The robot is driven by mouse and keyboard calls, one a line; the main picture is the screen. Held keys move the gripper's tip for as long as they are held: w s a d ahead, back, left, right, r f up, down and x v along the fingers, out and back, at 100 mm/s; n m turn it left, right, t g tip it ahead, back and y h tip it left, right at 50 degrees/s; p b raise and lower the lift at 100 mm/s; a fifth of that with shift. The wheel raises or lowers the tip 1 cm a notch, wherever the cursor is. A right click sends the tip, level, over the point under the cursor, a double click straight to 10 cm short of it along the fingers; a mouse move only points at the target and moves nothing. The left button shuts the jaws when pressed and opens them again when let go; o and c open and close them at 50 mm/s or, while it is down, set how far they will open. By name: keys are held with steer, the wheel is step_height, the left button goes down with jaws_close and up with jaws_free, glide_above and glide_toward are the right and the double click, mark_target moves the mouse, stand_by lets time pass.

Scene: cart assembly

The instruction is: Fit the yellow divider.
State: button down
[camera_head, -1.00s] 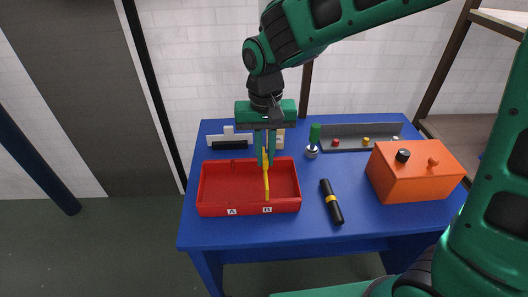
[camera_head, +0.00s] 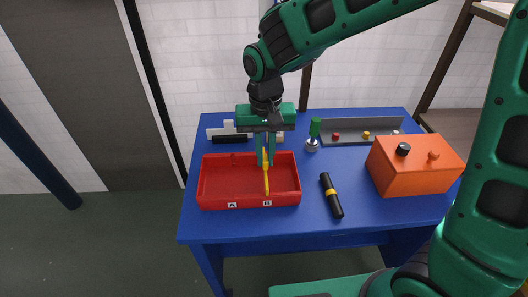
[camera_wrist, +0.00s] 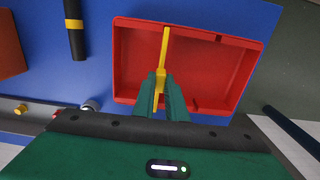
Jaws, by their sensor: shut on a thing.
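The yellow divider (camera_head: 267,182) is a thin strip held in my gripper (camera_head: 265,163), which is shut on it. It runs front to back over the right part of the red tray (camera_head: 215,201), with its front end by the label B. In the wrist view the divider (camera_wrist: 164,48) spans much of the tray (camera_wrist: 128,60), its far end at the labelled wall. My gripper (camera_wrist: 160,82) covers its near part. A dark notch (camera_wrist: 218,38) shows in that wall, to the divider's right. I cannot tell whether the divider touches the floor or sits in a slot.
A black cylinder with a yellow band (camera_head: 331,196) lies right of the tray. An orange box (camera_head: 412,170) stands farther right. Behind are a green-handled tool (camera_head: 314,133), a grey rack (camera_head: 352,137) with small parts, and white and black pieces (camera_head: 229,138). Blue table (camera_head: 300,225) is clear in front.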

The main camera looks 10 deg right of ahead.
steer(key=shift+f, duration=1.2)
steer(key=c, duration=1.7)
jaws_free()
step_height(320, 180, up, 11)
steer(key=shift+w+f, duration=0.1)
steer(key=shift+f, duration=0.05)
steer(key=shift+d, duration=0.1)
